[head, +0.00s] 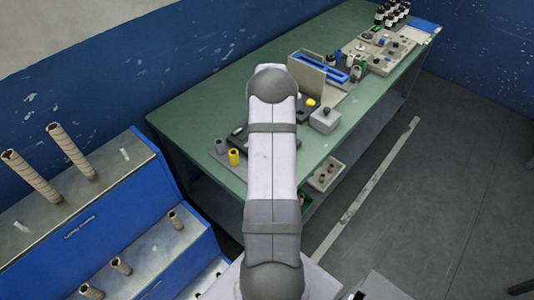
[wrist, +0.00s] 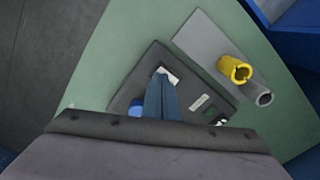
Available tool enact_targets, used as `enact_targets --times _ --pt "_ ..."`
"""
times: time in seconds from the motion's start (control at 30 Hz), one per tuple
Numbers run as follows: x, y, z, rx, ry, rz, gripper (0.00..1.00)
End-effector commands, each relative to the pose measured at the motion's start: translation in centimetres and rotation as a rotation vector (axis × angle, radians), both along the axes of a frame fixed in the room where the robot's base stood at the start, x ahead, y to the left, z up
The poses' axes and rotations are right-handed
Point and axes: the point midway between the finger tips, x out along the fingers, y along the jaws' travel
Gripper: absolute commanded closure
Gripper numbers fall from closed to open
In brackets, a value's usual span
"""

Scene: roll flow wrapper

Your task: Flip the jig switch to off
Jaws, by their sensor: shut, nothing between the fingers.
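The jig is a dark, flat plate (wrist: 128,88) on the green bench in the wrist view. It carries a white piece (wrist: 170,74), a pale label (wrist: 200,102), a blue round part (wrist: 136,109) and a small dark and white part (wrist: 219,120) at its right corner. I cannot tell for sure which of these is the switch, or its position. My gripper (wrist: 160,82) is shut and empty, its tips over the plate right beside the white piece; contact cannot be told. In the head view my arm hides the gripper and most of the plate.
A grey plate (wrist: 200,42) beside the jig holds a yellow ring (wrist: 235,69) and a grey tube (wrist: 261,96). In the head view, a grey box with a knob (head: 324,121) stands right of my arm. The bench's left end (head: 190,105) is clear.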

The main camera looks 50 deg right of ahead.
Motion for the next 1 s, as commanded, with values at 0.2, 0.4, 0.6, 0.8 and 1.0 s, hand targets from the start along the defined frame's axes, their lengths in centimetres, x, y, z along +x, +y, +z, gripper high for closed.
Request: enact_targets --times 0.2,0.4,0.6,0.8,1.0 --pt "0.0 0.0 0.0 0.0 0.0 0.0 1.0" --pt "0.0 0.0 0.0 0.0 0.0 0.0 1.0" --pt "0.0 0.0 -0.1 0.0 0.0 0.0 1.0" --pt "0.0 0.0 -0.35 0.0 0.0 0.0 1.0" --pt "0.0 -0.01 -0.63 0.0 0.0 0.0 1.0"
